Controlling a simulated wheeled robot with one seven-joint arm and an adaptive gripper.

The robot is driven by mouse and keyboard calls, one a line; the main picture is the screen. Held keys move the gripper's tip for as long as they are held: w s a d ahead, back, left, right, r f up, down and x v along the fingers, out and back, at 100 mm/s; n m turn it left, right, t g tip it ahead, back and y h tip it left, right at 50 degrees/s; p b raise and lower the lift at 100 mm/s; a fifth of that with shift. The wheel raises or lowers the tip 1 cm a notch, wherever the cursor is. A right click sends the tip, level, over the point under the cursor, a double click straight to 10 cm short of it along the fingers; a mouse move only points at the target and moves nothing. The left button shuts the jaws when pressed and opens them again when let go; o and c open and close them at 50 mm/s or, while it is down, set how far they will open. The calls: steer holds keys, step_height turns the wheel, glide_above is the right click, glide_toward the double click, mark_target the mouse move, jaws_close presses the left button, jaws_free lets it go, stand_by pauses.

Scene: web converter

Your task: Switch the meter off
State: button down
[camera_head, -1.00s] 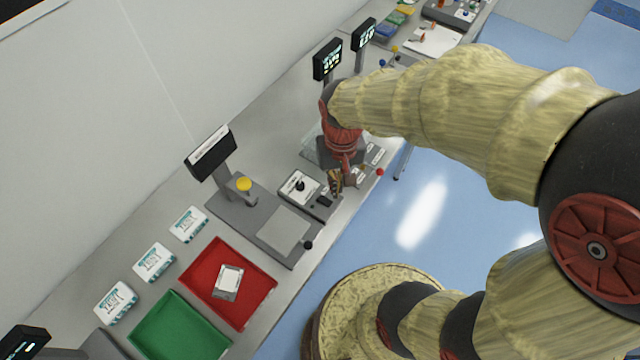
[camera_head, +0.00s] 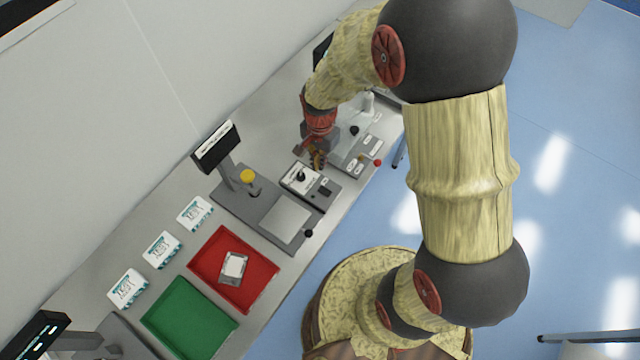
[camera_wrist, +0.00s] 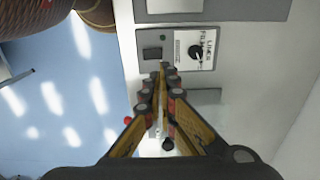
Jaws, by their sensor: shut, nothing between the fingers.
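The meter appears to be the small grey box with a white dial panel (camera_head: 295,183) on the bench. In the wrist view its panel carries a round black knob (camera_wrist: 195,52) and printed lettering too small to read surely. A black rocker-like switch (camera_wrist: 152,53) sits beside the panel. My gripper (camera_wrist: 163,68) is shut and empty, its fingertips just below that switch in the picture. I cannot tell whether they touch the box. In the head view my gripper (camera_head: 318,163) is at the upper right end of the box. The switch's on or off position is not clear.
A grey stand with a yellow button (camera_head: 247,176) and a dark display (camera_head: 215,147) adjoins on the left. A red tray (camera_head: 211,257) and a green tray (camera_head: 190,318) lie farther down. A control box with a red knob (camera_head: 377,162) is to the right.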

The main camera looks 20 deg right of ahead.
mark_target(320, 189)
step_height(320, 189, down, 14)
steer(key=shift+r+p, duration=0.15)
steer(key=shift+p, duration=0.3)
stand_by(0.5)
steer(key=shift+w+f+b, duration=0.1)
steer(key=shift+f+b, duration=0.45)
steer(key=shift+f, duration=0.05)
steer(key=shift+r, duration=0.1)
steer(key=shift+s+d+r+p, duration=0.3)
steer(key=shift+s+d, duration=0.05)
steer(key=shift+s, duration=0.25)
